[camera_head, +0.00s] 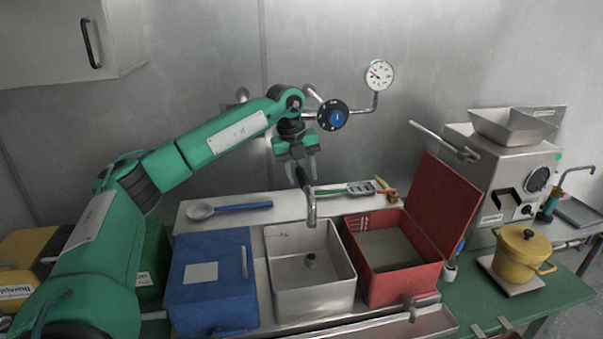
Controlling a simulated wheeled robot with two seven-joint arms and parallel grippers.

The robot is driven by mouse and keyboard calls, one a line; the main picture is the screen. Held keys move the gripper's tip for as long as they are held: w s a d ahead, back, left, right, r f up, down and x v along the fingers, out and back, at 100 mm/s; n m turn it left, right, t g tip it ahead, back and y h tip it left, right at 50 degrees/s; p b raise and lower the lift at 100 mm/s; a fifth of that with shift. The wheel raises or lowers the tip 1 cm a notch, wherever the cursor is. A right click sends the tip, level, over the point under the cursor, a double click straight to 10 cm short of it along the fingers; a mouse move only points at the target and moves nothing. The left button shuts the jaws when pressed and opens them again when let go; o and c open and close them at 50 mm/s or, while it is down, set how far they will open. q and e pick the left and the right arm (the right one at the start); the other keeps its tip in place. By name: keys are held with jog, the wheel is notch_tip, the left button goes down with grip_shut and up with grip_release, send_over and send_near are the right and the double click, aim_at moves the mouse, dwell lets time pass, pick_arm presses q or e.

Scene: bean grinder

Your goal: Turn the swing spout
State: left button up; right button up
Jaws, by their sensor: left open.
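The swing spout (310,203) is a curved metal tube that ends pointing down over the back of the steel sink basin (345,268). My left gripper (301,178) points down at the spout's upper part, with its fingers apart. The fingers seem to be on either side of the spout, but I cannot tell whether they touch it. The gripper hides the spout's upper end. My right gripper does not show.
A blue box (208,302) stands left of the basin, and an open red box (405,285) stands right. A blue-handled spoon (240,208) lies behind. A dial gauge (379,75) and blue-centred knob (333,115) are near the wall. A yellow pot (520,258) and steel grinder (512,180) are at right.

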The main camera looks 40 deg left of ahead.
pick_arm(q)
notch_tip(320, 180, up, 14)
jog(key=s+a+b, duration=0.1)
jog(key=s+b, duration=0.1)
jog(key=shift+a+f+b, duration=0.25)
jog(key=shift+a+b, duration=0.05)
jog(key=shift+a, duration=0.05)
